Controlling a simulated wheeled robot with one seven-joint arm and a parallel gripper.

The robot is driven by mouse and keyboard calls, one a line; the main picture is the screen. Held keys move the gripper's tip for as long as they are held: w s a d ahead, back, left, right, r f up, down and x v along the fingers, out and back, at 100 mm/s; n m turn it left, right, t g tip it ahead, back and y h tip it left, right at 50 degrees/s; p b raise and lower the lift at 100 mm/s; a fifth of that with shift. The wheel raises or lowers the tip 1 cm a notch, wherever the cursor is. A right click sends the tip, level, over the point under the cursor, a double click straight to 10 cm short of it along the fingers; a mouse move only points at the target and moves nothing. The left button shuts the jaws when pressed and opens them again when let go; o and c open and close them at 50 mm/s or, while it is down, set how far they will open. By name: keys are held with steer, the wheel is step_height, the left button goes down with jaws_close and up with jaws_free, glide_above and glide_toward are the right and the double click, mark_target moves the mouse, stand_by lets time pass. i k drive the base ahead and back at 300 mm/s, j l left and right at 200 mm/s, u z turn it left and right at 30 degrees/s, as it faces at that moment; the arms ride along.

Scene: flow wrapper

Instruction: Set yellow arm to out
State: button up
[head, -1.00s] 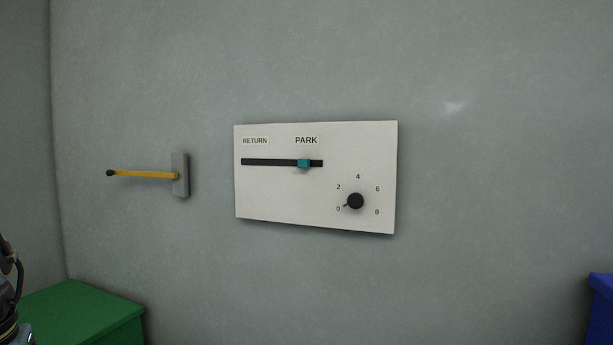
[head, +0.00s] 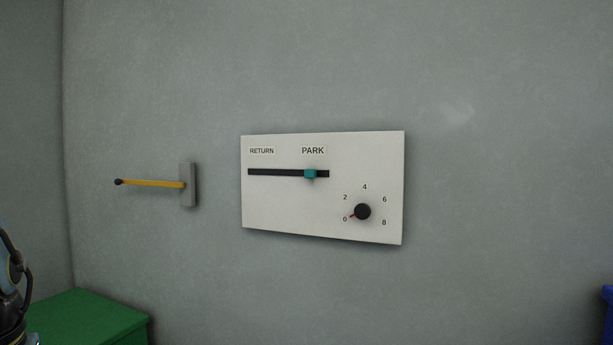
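The yellow arm (head: 152,183) is a thin bar with a dark knob at its left end. Its right end joins a grey bracket (head: 188,184) fixed to the grey wall. The bar lies nearly level in the picture and points left. No "out" label shows beside it. A part of my own arm shows at the lower left edge, well below and left of the yellow arm. My gripper's fingers do not show.
A white panel (head: 275,208) right of the yellow arm carries a teal slider (head: 310,174) under PARK and a black dial (head: 362,211) pointing near 0. A green box (head: 85,318) stands lower left. A blue object (head: 608,315) shows at the right edge.

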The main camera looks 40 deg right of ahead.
mark_target(117, 181)
steer(key=i+j, duration=0.35)
steer(key=i, duration=0.15)
steer(key=i+j, duration=0.35)
steer(key=i, duration=0.15)
steer(key=i+j, duration=0.35)
steer(key=i, duration=0.15)
steer(key=z, duration=0.05)
